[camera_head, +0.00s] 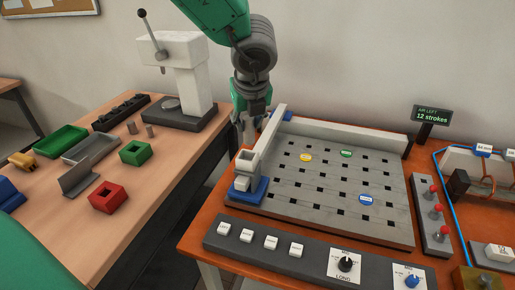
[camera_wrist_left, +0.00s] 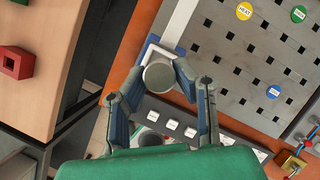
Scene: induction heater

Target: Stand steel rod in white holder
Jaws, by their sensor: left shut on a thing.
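The steel rod shows in the left wrist view as a grey round end (camera_wrist_left: 158,77) between the fingertips of my left gripper (camera_wrist_left: 161,72). The fingers are shut on its sides. In the head view my left gripper (camera_head: 241,122) points down at the left end of the grey plate; I cannot make out the rod clearly there. The white holder (camera_head: 241,184) sits on a blue base (camera_head: 260,192) at the plate's near left corner. In the wrist view the white holder (camera_wrist_left: 168,50) is partly hidden by the rod; I cannot tell whether they touch. My right gripper is not in view.
A grey slotted plate (camera_head: 320,213) with coloured discs and a raised rail (camera_head: 350,134) fills the orange bench. A button panel (camera_head: 290,252) runs along the front. The left wooden table holds a press (camera_head: 180,75), green tray (camera_head: 55,146), red block (camera_head: 107,197) and small grey cylinders (camera_head: 149,130).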

